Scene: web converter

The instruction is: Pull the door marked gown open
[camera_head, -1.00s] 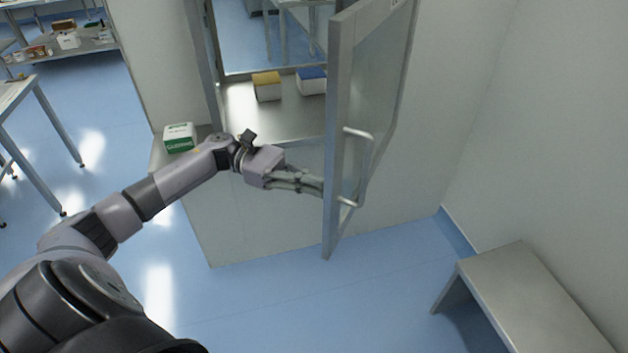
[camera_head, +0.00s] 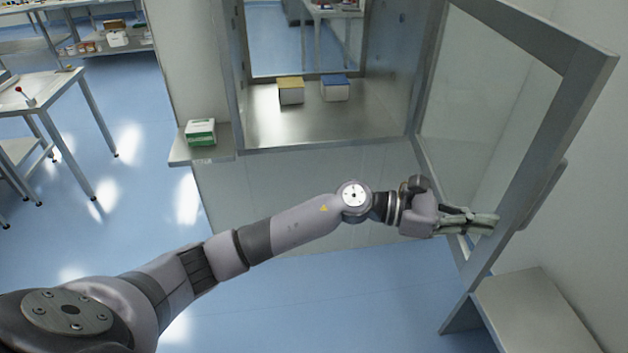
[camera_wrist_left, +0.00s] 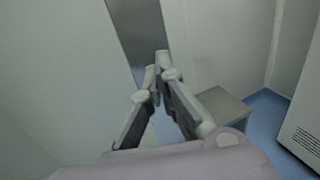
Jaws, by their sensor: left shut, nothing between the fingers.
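The door (camera_head: 568,125) is a metal frame with a clear pane, hinged at the right side of the pass-through opening. It stands swung wide open to the right. No gown marking can be read on it from here. Its handle (camera_head: 545,195) shows partly on the far side of the frame. My left gripper (camera_head: 492,222) is shut and empty, its fingertips at the inner side of the door's free edge; whether they touch it I cannot tell. In the left wrist view the closed fingers (camera_wrist_left: 157,78) point at the grey door frame (camera_wrist_left: 138,35). My right gripper is not in view.
Inside the chamber (camera_head: 280,125) stand a yellow-topped box (camera_head: 291,91) and a blue-topped box (camera_head: 335,89). A green and white box (camera_head: 200,132) sits on a side shelf (camera_head: 180,155). A metal bench (camera_head: 540,310) stands at the lower right, close to the door.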

